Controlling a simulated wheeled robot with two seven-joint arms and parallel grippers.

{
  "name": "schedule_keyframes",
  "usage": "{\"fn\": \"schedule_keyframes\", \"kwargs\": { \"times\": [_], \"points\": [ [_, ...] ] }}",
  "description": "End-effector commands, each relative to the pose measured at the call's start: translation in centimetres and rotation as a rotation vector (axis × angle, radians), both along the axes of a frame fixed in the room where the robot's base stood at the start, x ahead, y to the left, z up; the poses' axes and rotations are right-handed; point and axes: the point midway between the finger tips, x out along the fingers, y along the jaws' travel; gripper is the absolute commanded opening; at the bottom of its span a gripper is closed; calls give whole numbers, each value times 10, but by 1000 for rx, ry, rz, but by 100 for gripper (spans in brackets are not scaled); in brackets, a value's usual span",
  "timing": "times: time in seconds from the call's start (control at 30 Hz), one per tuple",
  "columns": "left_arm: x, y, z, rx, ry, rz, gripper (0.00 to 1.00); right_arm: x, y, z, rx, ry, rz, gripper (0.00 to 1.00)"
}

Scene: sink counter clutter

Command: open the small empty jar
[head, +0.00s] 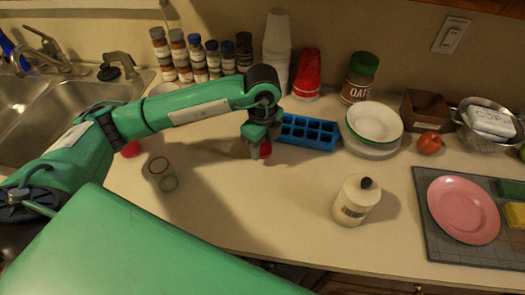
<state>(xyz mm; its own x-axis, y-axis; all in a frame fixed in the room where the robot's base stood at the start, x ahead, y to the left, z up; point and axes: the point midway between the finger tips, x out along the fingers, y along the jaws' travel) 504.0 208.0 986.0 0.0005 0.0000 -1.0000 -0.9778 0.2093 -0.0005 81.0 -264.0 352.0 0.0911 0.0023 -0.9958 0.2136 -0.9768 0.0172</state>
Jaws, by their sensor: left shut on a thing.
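A small clear empty jar (161,174) stands on the counter at the left, with a thin red ring at its top. No solid lid shows on it. My left gripper (260,150) is to the right of the jar and apart from it, pointing down near the blue ice tray. It is shut on a small red thing (265,150) that looks like a lid; the fingers hide part of it. My right gripper is not in view.
A blue ice tray (308,132) lies right beside the left gripper. A white canister (356,200) stands at front centre. Stacked bowls (374,122), a tomato (429,143) and a pink plate (463,210) are rightward. A red thing (130,149) sits behind the jar. The counter between jar and canister is clear.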

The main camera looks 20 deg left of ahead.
Motion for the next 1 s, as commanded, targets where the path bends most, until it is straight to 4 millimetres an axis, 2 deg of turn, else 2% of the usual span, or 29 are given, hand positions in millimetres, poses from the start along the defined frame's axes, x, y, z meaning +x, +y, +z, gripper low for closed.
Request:
{"fn": "schedule_keyframes", "kwargs": {
  "times": [0.27, 0.63, 0.67, 0.73, 1.0],
  "points": [
    [-1, 0, -37, 0, 2, 0, 18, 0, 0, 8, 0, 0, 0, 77],
    [0, 0, -43, -1, 1, 0, 18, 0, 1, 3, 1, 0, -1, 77],
    [0, 0, -41, -1, 1, 0, 51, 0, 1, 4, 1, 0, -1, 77],
    [0, 0, -41, 0, 1, 0, 64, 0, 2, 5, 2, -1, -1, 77],
    [0, 0, -41, 0, 1, 0, 67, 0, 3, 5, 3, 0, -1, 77]
  ]
}}
